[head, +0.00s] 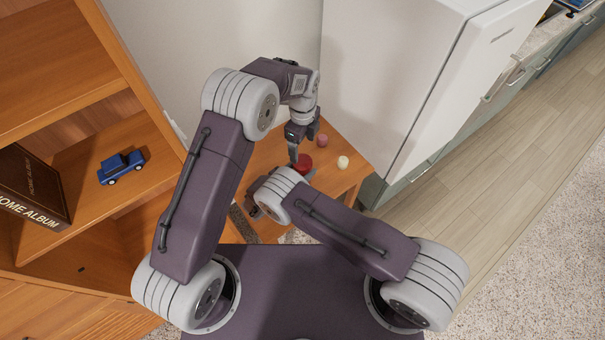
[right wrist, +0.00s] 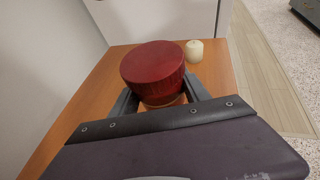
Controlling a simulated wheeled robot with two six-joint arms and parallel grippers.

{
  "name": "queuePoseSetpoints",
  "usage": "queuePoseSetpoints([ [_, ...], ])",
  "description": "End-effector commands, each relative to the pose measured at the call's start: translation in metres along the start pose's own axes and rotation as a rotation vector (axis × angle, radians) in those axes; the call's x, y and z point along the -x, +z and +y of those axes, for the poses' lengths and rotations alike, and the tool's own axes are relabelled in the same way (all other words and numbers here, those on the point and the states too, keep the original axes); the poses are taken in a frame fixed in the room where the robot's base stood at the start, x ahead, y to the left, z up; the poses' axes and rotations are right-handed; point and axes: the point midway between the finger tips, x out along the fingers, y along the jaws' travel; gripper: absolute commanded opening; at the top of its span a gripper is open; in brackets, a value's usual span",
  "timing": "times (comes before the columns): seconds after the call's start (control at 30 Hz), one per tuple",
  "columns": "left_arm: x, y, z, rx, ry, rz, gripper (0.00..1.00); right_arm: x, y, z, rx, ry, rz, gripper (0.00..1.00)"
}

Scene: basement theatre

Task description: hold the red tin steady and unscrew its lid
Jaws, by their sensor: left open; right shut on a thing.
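The red tin (head: 304,161) stands on a small wooden table, partly hidden by my arms in the head view. In the right wrist view the tin (right wrist: 158,72) is upright, with its round red top uncovered. My right gripper (right wrist: 161,92) is shut on the tin, one finger on each side, low on its body.
A cream candle (head: 343,162) and a pinkish candle (head: 321,140) stand near the tin on the wooden table (head: 352,178). A white fridge (head: 400,70) stands behind right. A shelf (head: 100,165) with a blue toy truck (head: 121,167) and an album (head: 30,187) is left.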

Motion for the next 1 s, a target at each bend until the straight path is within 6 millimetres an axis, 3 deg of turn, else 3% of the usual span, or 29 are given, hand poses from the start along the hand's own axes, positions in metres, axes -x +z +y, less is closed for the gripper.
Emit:
queuePoseSetpoints([
  [0.27, -0.005, 0.0, 0.002, 0.0, 0.002, 0.001, 0.78, 0.0, 0.0, 0.0, 0.0, 0.0, -0.001, 0.0],
  [0.7, -0.074, 0.0, 0.002, 0.0, 0.001, 0.001, 0.78, 0.0, 0.001, 0.0, -0.001, 0.0, -0.001, 0.0],
  [1.0, -0.08, 0.0, 0.001, 0.0, -0.001, 0.001, 0.78, 0.0, 0.0, 0.0, 0.0, 0.0, -0.001, 0.0],
])
